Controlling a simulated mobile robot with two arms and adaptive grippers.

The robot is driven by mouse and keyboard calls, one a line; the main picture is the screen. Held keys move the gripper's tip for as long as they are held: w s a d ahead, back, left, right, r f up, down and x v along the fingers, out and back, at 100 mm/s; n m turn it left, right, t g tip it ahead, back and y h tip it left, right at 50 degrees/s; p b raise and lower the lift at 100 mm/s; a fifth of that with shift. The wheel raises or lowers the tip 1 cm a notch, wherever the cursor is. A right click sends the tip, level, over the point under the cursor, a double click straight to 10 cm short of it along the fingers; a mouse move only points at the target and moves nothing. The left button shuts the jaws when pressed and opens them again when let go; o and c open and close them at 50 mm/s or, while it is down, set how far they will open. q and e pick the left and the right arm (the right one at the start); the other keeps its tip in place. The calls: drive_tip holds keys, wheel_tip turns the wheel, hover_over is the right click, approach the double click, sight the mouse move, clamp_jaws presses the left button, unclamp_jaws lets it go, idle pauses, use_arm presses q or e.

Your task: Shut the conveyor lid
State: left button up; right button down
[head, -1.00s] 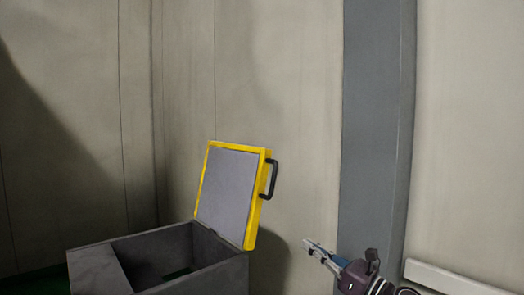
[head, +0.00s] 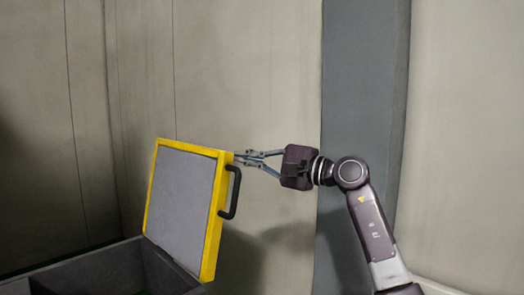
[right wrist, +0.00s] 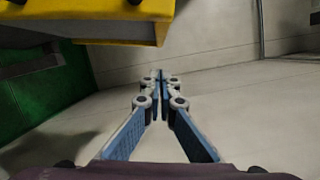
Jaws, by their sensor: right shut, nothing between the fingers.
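The conveyor lid (head: 184,208) is a grey panel with a yellow frame, standing open and tilted up from the grey box (head: 105,272) at the lower left of the head view. A black handle (head: 234,192) sits on its right side. My right gripper (head: 238,155) is shut and empty, with its tips beside the lid's upper right corner, just above the handle. I cannot tell whether they touch the lid. In the right wrist view the shut fingers (right wrist: 157,75) point ahead, below a yellow edge of the lid (right wrist: 120,32). My left gripper is not in view.
Beige wall panels (head: 270,60) stand behind the lid, with a grey pillar (head: 362,90) behind my right arm. A green surface (right wrist: 35,100) shows at the left of the right wrist view. The space above the lid is clear.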

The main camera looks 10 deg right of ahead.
sight(227, 153)
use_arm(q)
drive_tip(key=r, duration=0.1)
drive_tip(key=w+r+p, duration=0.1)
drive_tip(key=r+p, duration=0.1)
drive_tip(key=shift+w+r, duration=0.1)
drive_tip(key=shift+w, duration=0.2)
use_arm(e)
drive_tip(key=a, duration=0.3)
drive_tip(key=s+a+r, duration=0.1)
drive_tip(key=shift+a, duration=0.2)
drive_tip(key=shift+s+r, duration=0.15)
